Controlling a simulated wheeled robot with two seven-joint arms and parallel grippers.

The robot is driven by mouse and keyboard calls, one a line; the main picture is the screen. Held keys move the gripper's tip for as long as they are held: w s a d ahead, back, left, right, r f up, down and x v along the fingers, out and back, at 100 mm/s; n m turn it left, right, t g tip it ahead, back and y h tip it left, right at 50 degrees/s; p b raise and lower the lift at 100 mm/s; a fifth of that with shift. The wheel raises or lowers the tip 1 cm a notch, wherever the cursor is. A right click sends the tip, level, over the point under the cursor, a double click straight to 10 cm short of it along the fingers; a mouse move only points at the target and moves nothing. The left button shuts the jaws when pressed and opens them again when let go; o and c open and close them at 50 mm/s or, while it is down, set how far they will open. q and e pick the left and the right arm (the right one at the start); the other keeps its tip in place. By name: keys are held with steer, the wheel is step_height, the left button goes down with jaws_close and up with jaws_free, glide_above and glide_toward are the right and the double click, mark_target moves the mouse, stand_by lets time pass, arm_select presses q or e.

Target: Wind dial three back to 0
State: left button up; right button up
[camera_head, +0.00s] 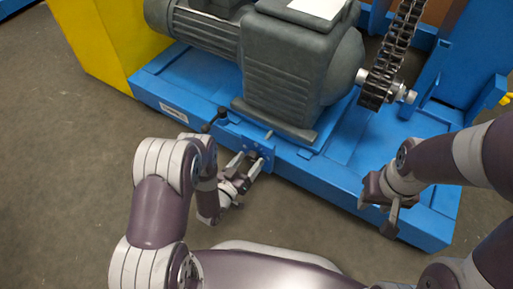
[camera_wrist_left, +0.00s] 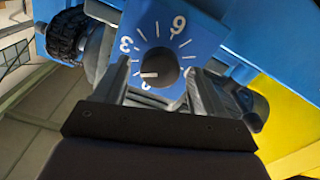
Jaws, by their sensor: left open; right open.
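A dial with a black knob (camera_wrist_left: 159,67) sits on a blue plate in the left wrist view. White numbers 3, 6 and 9 ring it, and a partly hidden figure is at the bottom. The knob's white mark points left, between the 3 and that bottom figure. My left gripper (camera_head: 246,164) is open at the blue plate (camera_head: 262,147) on the machine's front edge. Its fingers stand on either side of the knob in the left wrist view, with gaps visible. No label shows which dial this is. My right gripper (camera_head: 378,208) is open and empty, at the base's right front.
A grey motor (camera_head: 290,75) stands on the blue base (camera_head: 335,182) behind the plate. A chain (camera_head: 388,60) runs over a sprocket on the right. A black-knobbed lever (camera_head: 214,119) sticks out left of the plate. A yellow block (camera_head: 105,45) is at the left; the floor in front is clear.

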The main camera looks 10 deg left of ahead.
arm_select(q)
steer(key=shift+w+d, duration=0.1)
steer(key=shift+w, duration=0.15)
arm_select(e)
steer(key=shift+w+d, duration=0.1)
steer(key=shift+w, duration=0.25)
arm_select(q)
steer(key=c, duration=1.1)
steer(key=shift+o, duration=0.2)
arm_select(e)
steer(key=shift+r, duration=0.1)
arm_select(q)
steer(key=shift+n, duration=0.3)
steer(key=shift+n+p, duration=0.35)
steer(key=shift+n, duration=0.55)
steer(key=n, duration=0.3)
steer(key=shift+n+p, duration=0.3)
steer(key=shift+p, duration=0.05)
steer(key=n, duration=0.5)
steer(key=shift+n+p, duration=0.3)
steer(key=shift+n, duration=0.1)
arm_select(e)
step_height(320, 180, up, 2)
arm_select(q)
steer(key=shift+f, duration=0.1)
